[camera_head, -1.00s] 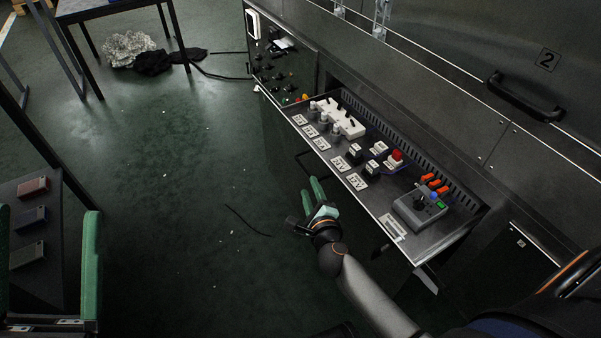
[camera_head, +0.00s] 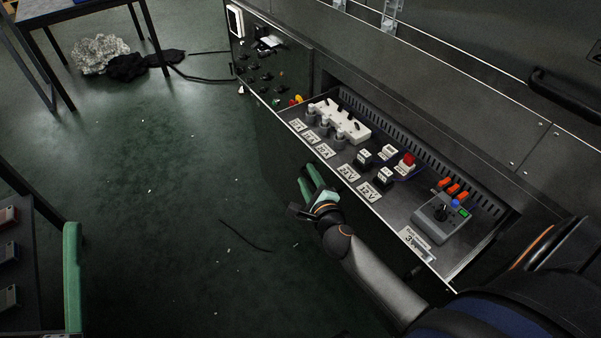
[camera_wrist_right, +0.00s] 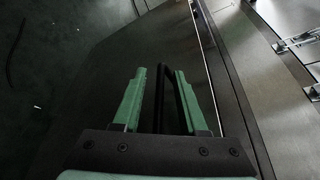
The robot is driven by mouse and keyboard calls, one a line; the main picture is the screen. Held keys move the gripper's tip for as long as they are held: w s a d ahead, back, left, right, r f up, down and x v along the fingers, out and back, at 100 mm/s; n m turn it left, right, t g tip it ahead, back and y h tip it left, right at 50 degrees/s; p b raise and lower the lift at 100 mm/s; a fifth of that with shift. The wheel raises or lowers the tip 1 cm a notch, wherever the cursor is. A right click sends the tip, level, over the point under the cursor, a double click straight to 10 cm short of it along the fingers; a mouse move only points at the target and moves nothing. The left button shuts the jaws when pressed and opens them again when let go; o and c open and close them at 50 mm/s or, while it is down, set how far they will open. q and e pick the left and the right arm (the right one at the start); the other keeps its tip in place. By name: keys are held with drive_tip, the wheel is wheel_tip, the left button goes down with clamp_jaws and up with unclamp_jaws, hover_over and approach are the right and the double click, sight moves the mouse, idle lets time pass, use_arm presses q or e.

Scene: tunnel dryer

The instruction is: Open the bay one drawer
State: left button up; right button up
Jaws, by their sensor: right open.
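My right gripper (camera_head: 307,185) is beside the front of the machine, below the edge of a ledge carrying controls. In the right wrist view its two green fingers (camera_wrist_right: 155,98) are apart, with a slim dark handle bar (camera_wrist_right: 162,98) showing between them; contact with it cannot be told. Behind the bar is a dark front panel (camera_wrist_right: 222,85). No label says which drawer this is, and its lower front is shadowed.
A knob panel (camera_head: 265,70) is further left. A table (camera_head: 75,10) stands at the back left. The floor to the left is mostly open, with a thin cable (camera_head: 245,237).

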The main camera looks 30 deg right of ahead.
drive_tip(key=shift+w, duration=0.15)
clamp_jaws()
idle(0.4)
idle(1.0)
